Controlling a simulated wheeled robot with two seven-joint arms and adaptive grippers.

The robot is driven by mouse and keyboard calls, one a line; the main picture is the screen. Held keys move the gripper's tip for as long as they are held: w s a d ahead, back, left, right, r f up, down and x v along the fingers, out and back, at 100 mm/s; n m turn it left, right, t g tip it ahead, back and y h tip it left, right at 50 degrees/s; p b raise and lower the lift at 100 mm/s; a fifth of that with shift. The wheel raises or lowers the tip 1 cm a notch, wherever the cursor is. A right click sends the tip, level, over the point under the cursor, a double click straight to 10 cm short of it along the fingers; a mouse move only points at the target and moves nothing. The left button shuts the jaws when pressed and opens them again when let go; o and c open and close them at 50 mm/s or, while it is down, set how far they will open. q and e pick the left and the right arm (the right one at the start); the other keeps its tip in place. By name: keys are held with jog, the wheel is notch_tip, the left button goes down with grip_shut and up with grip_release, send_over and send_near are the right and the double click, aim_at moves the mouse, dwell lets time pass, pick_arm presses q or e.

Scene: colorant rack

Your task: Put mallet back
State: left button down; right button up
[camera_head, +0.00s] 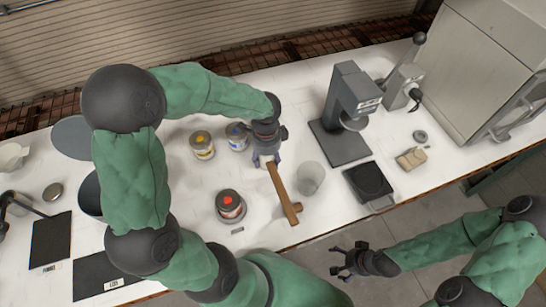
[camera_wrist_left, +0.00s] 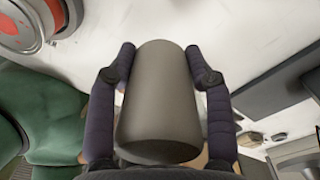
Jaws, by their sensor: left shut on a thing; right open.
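The mallet has a wooden handle (camera_head: 283,194) that points down and right toward the front edge of the white table in the head view. My left gripper (camera_head: 264,156) is at the upper end of the handle, over the middle of the table. In the left wrist view the grey mallet head (camera_wrist_left: 160,105) sits between the two dark fingers, which are shut on it. The gripper mostly hides the head in the head view. Its exact height above the table cannot be told. My right gripper (camera_head: 350,262) is open and empty, beyond the table's front edge.
A can with a red top (camera_head: 230,205) stands left of the handle, a clear cup (camera_head: 310,178) right of it. Yellow (camera_head: 202,145) and blue (camera_head: 237,136) cans stand behind. A grey press machine (camera_head: 350,105) and a black scale (camera_head: 369,182) are farther right. Black mats (camera_head: 51,240) lie left.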

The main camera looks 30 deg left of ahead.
pick_arm(q)
jog(key=w+f, duration=0.2)
jog(key=w+a+f, duration=0.1)
jog(key=w+f, duration=0.1)
jog(key=w+a+f+b, duration=0.1)
jog(key=w+f, duration=0.1)
jog(key=shift+w+f, duration=0.4)
jog(key=shift+f, duration=1.55)
jog(key=shift+f+b, duration=0.1)
jog(key=shift+b, duration=0.2)
jog(key=shift+f, duration=0.15)
jog(key=c, duration=0.5)
grip_release()
jog(key=shift+r, duration=0.6)
notch_tip(320, 180, up, 11)
jog(key=shift+r+p, duration=0.15)
jog(key=shift+p, duration=0.8)
